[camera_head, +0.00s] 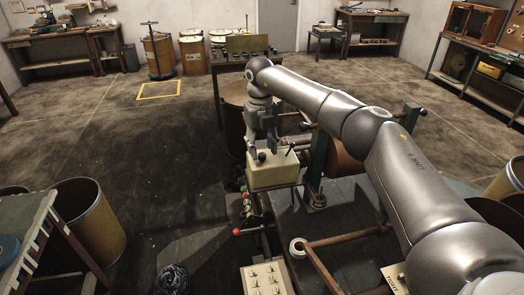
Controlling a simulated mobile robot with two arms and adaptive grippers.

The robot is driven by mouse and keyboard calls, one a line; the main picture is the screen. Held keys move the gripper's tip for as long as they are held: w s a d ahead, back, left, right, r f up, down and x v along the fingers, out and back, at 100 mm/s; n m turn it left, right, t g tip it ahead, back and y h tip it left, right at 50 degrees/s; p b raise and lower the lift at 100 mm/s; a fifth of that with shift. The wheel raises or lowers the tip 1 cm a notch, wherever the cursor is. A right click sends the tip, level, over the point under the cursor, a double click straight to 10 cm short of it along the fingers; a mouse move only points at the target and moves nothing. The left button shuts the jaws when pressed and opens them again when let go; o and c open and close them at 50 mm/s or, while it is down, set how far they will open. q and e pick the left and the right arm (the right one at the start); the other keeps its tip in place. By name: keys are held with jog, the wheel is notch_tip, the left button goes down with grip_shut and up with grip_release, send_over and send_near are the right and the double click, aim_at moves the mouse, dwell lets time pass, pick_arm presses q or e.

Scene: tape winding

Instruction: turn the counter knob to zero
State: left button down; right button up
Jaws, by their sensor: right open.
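A cream-coloured box (274,177), which looks like the counter, stands on the machine in the middle of the view. A small dark round knob (262,156) sits on its top left side, and a dark lever (291,148) sticks up at its right. My right gripper (262,146) points down just over the box, its open fingers on either side of the space above the dark knob. I cannot tell whether the fingers touch the knob. The counter's reading is not visible. My left gripper is not in view.
A row of coloured knobs and a red-ended lever (237,232) lies below the box. A switch panel (267,279) is at the front. A brown roller (343,160) is behind my right arm. Barrels (90,225) and a table (20,215) stand at left; open floor lies beyond.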

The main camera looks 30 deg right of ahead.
aim_at(261, 155)
notch_tip(261, 155, up, 10)
jog(key=shift+a, duration=0.15)
dwell(0.4)
